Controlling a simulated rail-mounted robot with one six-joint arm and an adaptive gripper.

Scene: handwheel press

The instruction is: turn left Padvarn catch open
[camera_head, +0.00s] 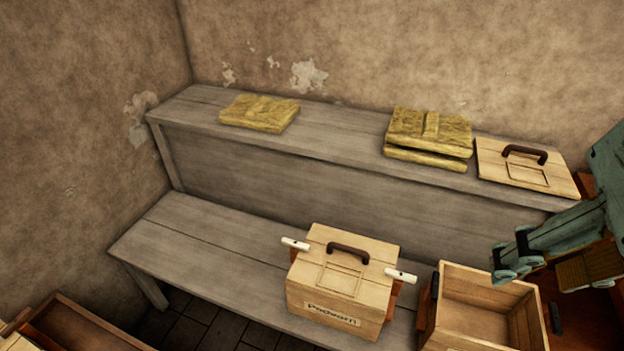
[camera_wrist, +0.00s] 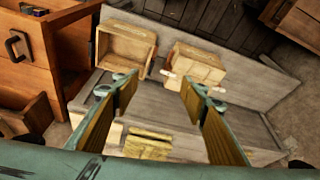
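The Padvarn box (camera_head: 345,285) is a pale wooden box with a dark-handled lid (camera_head: 372,255) on it, standing on the lower grey bench. Its left catch (camera_head: 295,243) is a white bar sticking out at the lid's left edge. The right catch (camera_head: 400,275) is a similar white bar on the other side. The box also shows in the wrist view (camera_wrist: 200,66), with a white catch partly behind a finger. My gripper (camera_wrist: 160,93) is open and empty, its fingers wide apart. In the head view, my gripper (camera_head: 514,264) is to the right of the box, well away from the left catch.
An open, lidless wooden box (camera_head: 483,318) stands right of the Padvarn box. The upper bench (camera_head: 340,125) holds yellow slabs (camera_head: 258,113), a stack of more slabs (camera_head: 430,135) and a loose handled lid (camera_head: 527,168). The lower bench (camera_head: 205,252) is clear left of the Padvarn box.

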